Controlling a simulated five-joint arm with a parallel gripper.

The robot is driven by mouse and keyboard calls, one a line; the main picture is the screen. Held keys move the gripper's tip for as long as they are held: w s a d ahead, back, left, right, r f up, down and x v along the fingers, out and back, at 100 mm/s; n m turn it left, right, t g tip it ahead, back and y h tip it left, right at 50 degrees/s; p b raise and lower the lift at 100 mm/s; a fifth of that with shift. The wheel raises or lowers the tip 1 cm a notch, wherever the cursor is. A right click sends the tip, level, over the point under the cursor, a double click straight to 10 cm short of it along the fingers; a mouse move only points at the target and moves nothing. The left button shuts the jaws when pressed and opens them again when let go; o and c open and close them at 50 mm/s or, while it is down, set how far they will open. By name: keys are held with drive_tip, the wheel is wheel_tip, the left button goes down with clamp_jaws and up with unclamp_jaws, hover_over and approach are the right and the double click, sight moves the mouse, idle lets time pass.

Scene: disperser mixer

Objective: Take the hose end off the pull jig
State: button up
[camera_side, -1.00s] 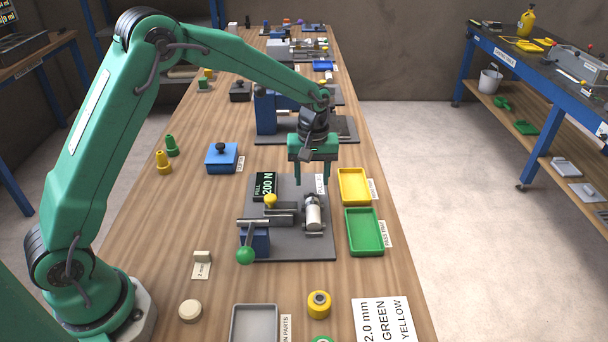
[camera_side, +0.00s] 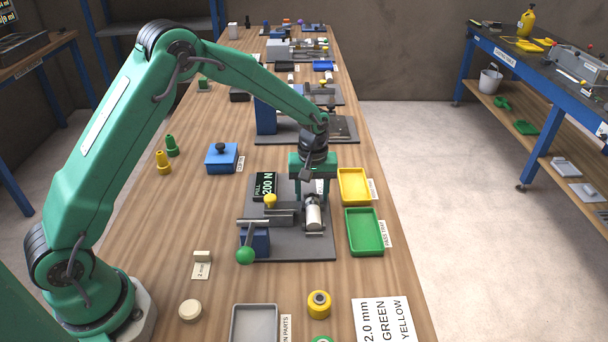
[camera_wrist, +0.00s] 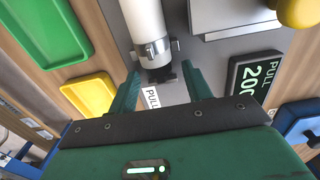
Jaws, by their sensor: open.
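The hose end, a white cylinder with a metal collar, lies on the grey plate of the pull jig (camera_side: 295,246). It shows in the side view (camera_side: 314,217) and at the top of the wrist view (camera_wrist: 147,22). A dark fitting sticks out of the collar toward my gripper. My gripper (camera_side: 312,187) is open and low over the far end of the jig. In the wrist view its two fingers (camera_wrist: 162,82) stand either side of the dark fitting, with visible gaps. The fingertips are partly hidden in the side view.
A yellow tray (camera_side: 355,186) and a green tray (camera_side: 364,232) stand right of the jig. A lever with a green ball (camera_side: 245,256) and a yellow knob (camera_side: 270,201) rise on its left. A "PULL 200 N" display (camera_side: 265,186) stands at the far left. A blue box (camera_side: 221,158) lies beyond.

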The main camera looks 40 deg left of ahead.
clamp_jaws()
idle(0.3)
drive_tip(key=shift+r, duration=0.2)
drive_tip(key=shift+r, duration=0.55)
drive_tip(key=r, duration=0.3)
drive_tip(key=shift+s+d+r, duration=0.1)
drive_tip(key=shift+s+d, duration=0.1)
drive_tip(key=shift+d, duration=0.15)
drive_tip(key=s+d+r, duration=0.6)
drive_tip(key=d, duration=0.2)
drive_tip(key=shift+s+d+r, duration=0.2)
drive_tip(key=shift+s+d, duration=0.05)
drive_tip(key=shift+d, duration=0.1)
